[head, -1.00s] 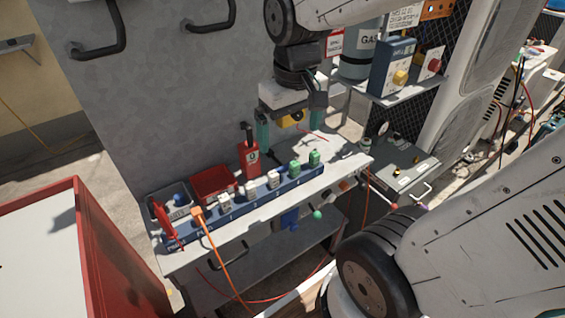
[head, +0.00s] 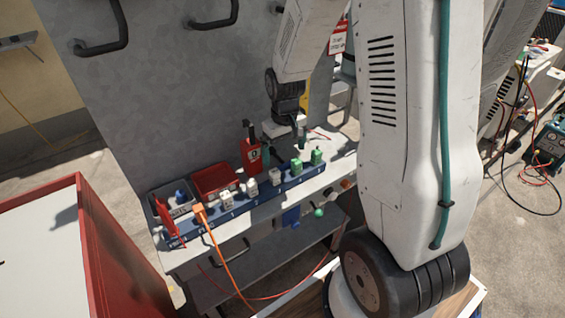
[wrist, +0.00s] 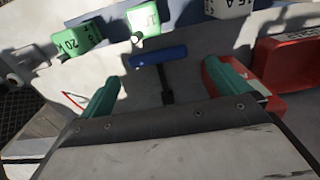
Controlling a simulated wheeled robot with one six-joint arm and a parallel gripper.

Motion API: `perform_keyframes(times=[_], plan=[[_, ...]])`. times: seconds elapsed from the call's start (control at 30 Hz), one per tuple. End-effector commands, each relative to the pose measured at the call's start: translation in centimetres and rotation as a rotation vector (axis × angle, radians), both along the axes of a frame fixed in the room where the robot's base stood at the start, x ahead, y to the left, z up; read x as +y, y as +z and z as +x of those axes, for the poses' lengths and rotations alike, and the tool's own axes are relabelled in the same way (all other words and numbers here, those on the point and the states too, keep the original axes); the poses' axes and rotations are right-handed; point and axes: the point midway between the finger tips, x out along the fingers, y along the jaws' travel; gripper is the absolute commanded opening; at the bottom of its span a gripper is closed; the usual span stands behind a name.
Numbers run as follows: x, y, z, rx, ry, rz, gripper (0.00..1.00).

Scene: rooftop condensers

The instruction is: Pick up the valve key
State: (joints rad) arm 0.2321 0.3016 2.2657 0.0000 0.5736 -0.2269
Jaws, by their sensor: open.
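The valve key shows in the wrist view as a blue cross handle (wrist: 158,57) on a dark shaft (wrist: 167,88). It lies over the pale bench top, with the handle just beyond my fingertips and the shaft running back between them. My gripper (wrist: 162,76) is open, with one teal finger on each side of the key and clear gaps to it. In the head view my gripper (head: 283,146) is low over the bench, behind the blue rail. There the key is hard to make out. The far end of the shaft is hidden behind my gripper body in the wrist view.
A red canister (head: 250,154) stands close beside my gripper; its red body shows behind the right finger in the wrist view (wrist: 272,101). The blue rail (head: 205,231) holds several white and green blocks along the front. A red tray (head: 216,178) sits further left.

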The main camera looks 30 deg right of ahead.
Motion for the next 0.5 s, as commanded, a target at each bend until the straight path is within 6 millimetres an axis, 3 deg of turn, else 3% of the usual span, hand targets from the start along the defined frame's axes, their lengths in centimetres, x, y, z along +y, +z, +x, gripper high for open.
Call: perform_keyframes(times=[0.23,0.5], plan=[[-0.3,-3.6,-0.1,0.003,0.0,0.0,1.0],[-0.4,-4.2,0.0,0.0,-0.001,0.0,1.0]])
